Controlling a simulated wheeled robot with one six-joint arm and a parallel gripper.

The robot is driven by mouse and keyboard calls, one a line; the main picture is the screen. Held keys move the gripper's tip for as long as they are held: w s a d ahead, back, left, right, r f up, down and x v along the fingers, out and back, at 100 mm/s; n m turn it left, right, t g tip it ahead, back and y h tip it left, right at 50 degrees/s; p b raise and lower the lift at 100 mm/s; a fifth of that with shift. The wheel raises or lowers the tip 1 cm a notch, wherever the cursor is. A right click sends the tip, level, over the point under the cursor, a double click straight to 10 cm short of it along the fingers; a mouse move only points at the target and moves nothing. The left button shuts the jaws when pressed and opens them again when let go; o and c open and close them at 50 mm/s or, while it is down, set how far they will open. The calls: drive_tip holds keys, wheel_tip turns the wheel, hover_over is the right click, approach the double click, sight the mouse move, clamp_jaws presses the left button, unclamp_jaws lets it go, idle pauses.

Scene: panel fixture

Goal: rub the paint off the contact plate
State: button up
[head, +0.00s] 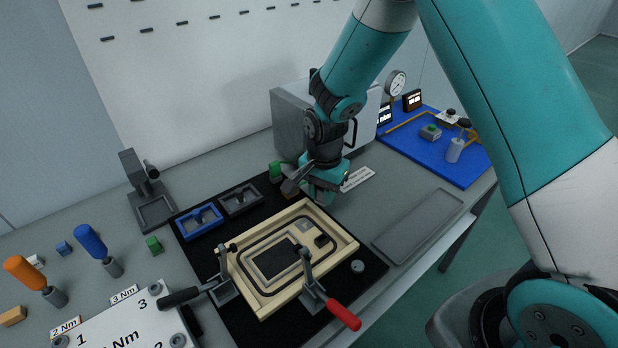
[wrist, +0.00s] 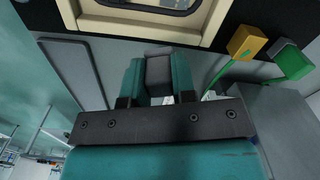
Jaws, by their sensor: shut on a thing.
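My gripper (head: 322,190) is above the bench behind the beige panel (head: 341,248). In the wrist view its teal fingers (wrist: 158,80) are shut on a dark grey block (wrist: 158,66). The panel lies on a black mat and has a dark rectangular opening and a dark loop-shaped line. A small grey square (head: 304,226) near its far edge may be the contact plate; I cannot make out paint on it. The gripper is apart from the panel, whose near part shows at the top of the wrist view (wrist: 88,22).
A clamp with a black handle (head: 181,297) and one with a red handle (head: 343,314) stand at the panel. A grey box (head: 290,120) stands behind; a grey tray (head: 418,226) lies right.

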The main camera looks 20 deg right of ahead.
sight(298, 229)
drive_tip(key=a+f+m+b, duration=0.1)
drive_tip(key=f+m+b, duration=0.1)
drive_tip(key=b, duration=0.1)
drive_tip(key=a+f+m+b, duration=0.1)
drive_tip(key=f+m, duration=0.1)
drive_tip(key=shift+w+a, duration=0.2)
drive_tip(key=shift+a, duration=0.15)
idle(0.3)
drive_tip(key=shift+f+b, duration=0.55)
drive_tip(key=shift+f, duration=0.15)
idle(0.6)
drive_tip(key=shift+s+a+r+p, duration=0.1)
drive_tip(key=shift+s+a+p, duration=0.2)
drive_tip(key=shift+a, duration=0.65)
drive_tip(key=shift+s+a+p, duration=0.1)
drive_tip(key=shift+s+a, duration=0.25)
drive_tip(key=shift+a, duration=0.6)
